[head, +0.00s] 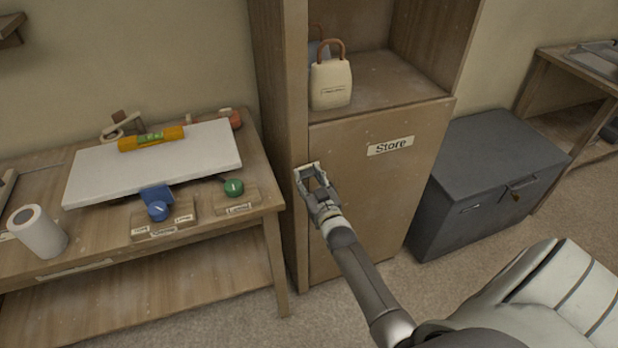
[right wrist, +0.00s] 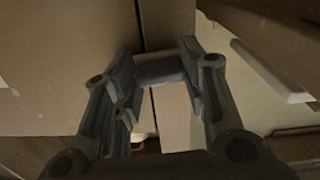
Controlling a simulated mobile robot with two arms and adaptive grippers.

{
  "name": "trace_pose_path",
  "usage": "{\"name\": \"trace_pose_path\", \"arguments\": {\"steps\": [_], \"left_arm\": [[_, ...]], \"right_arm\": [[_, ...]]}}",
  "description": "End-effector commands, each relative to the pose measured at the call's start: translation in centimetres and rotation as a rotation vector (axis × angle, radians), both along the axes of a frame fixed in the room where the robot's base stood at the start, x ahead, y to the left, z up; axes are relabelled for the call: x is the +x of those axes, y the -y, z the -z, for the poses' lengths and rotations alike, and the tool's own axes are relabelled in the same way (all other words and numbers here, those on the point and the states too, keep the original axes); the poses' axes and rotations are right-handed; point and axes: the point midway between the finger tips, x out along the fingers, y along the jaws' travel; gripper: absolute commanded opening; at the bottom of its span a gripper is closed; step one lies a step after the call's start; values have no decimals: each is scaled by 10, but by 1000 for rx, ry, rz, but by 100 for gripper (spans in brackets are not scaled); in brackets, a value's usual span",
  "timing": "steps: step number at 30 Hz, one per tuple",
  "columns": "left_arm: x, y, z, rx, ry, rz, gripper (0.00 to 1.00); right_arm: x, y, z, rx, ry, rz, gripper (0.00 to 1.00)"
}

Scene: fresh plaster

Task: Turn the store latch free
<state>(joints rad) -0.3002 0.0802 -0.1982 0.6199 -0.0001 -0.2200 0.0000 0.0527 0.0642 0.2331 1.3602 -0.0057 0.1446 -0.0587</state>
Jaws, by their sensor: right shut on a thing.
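The store door (head: 365,200) is a brown wooden panel with a "Store" label, standing shut in the lower part of a tall cabinet. My right gripper (head: 308,174) is at the upper left edge of this door. In the right wrist view its two fingers (right wrist: 160,75) are shut on the grey store latch (right wrist: 160,68), a short block by the dark gap beside the door. The gripper largely hides the latch in the head view, and I cannot tell its exact turn. My left gripper is not in view.
A bag-shaped cream object (head: 331,84) with a brown handle stands on the open shelf above the door. A wooden workbench (head: 265,203) with a white board (head: 155,165) and knobs is at left. A dark grey chest (head: 490,170) stands at right. Carpet is clear in front.

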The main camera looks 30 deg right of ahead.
Motion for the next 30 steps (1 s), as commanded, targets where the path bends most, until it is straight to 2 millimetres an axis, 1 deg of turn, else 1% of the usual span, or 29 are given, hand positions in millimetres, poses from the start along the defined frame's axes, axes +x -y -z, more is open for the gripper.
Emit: {"name": "trace_pose_path", "arguments": {"steps": [14, 30], "left_arm": [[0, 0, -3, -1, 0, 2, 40], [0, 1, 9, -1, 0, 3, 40]], "right_arm": [[0, -2, -5, -410, -98, 0, 15], [1, -6, -7, -910, -218, 0, 15]]}}
